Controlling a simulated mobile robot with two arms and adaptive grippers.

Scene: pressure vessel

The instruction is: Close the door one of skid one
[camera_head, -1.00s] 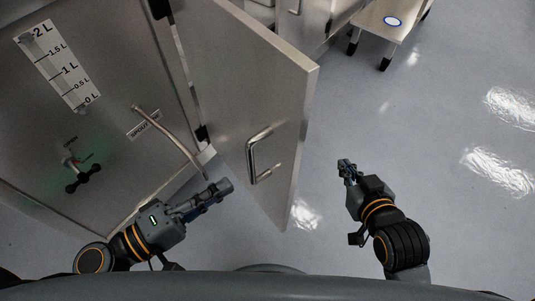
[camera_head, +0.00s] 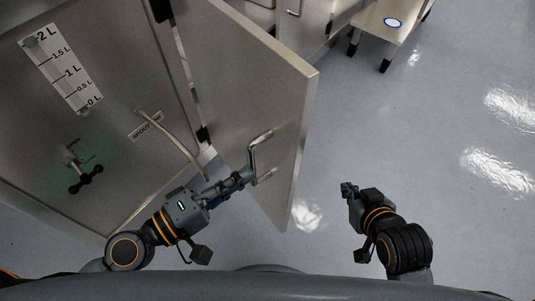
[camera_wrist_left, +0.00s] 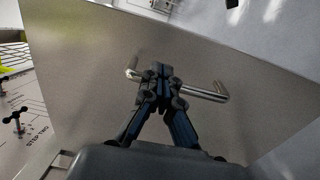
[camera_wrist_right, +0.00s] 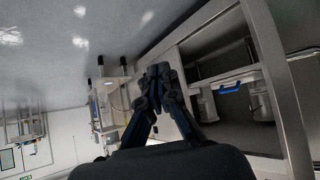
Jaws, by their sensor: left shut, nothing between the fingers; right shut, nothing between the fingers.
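The open metal door (camera_head: 285,100) stands out from the skid, hinged on its left side in the head view. Its bent silver handle (camera_head: 254,152) is on the face toward the skid. My left gripper (camera_head: 248,174) is shut and empty, with its tips at the handle. In the left wrist view the fingertips (camera_wrist_left: 161,72) overlap the handle bar (camera_wrist_left: 200,91); I cannot tell whether they touch it. My right gripper (camera_head: 347,187) is shut and empty, in free space to the right of the door. It also shows in the right wrist view (camera_wrist_right: 157,72).
The floor (camera_head: 430,150) right of the door is clear.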

